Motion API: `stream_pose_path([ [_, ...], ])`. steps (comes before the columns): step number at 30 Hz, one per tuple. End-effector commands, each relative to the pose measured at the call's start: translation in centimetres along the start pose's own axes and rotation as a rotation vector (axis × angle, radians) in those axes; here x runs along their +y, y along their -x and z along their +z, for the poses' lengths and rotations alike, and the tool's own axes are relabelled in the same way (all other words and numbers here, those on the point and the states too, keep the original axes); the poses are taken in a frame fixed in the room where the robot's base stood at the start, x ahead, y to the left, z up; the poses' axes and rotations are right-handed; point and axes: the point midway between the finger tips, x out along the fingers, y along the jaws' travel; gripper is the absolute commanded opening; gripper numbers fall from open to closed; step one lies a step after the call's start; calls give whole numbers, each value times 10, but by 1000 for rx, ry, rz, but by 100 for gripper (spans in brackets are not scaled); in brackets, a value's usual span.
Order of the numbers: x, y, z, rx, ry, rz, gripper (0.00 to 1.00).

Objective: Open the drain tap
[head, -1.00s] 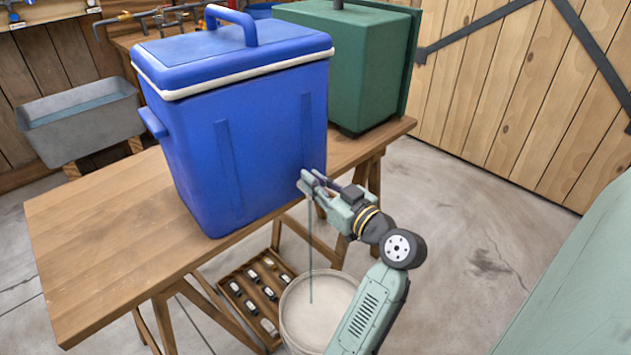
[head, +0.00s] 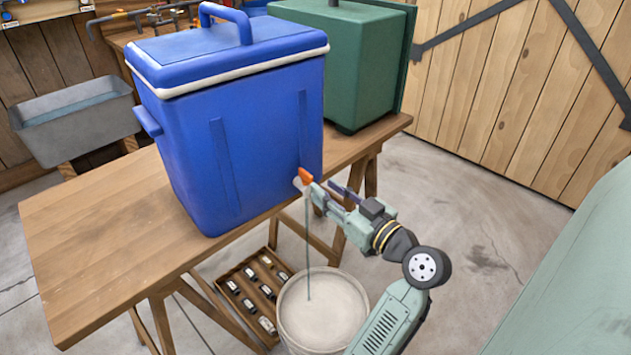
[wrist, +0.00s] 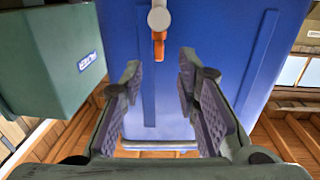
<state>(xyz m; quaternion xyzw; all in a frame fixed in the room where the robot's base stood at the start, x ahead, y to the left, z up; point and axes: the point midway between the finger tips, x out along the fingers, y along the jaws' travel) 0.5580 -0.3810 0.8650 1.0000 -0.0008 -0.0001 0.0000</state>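The blue cooler (head: 245,140) stands on the wooden table with its lid shut. Its drain tap, a pale spout with an orange lever (head: 306,175), sticks out low near the cooler's right edge. In the wrist view the orange lever (wrist: 159,47) hangs below the round pale tap body. A thin stream of water (head: 308,250) falls from the tap into the white bucket (head: 283,328) on the floor. My gripper (head: 325,192) is open and empty, just in front of and apart from the tap. Its fingers also show spread apart in the wrist view (wrist: 160,85).
A green container (head: 352,70) stands behind the cooler on the table (head: 90,235). A wooden crate (head: 225,298) of small items sits on the floor beside the bucket. A grey trough (head: 75,125) is at the left.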

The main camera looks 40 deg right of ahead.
Motion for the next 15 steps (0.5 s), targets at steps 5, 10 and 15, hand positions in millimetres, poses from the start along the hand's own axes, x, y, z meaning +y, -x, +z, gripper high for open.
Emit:
stream_pose_path([
  [5, 1, 37, 0, 0, -1, 4, 29],
  [10, 0, 57, 0, -1, -1, 2, 29],
  [15, 0, 63, 0, 0, 0, -1, 29],
])
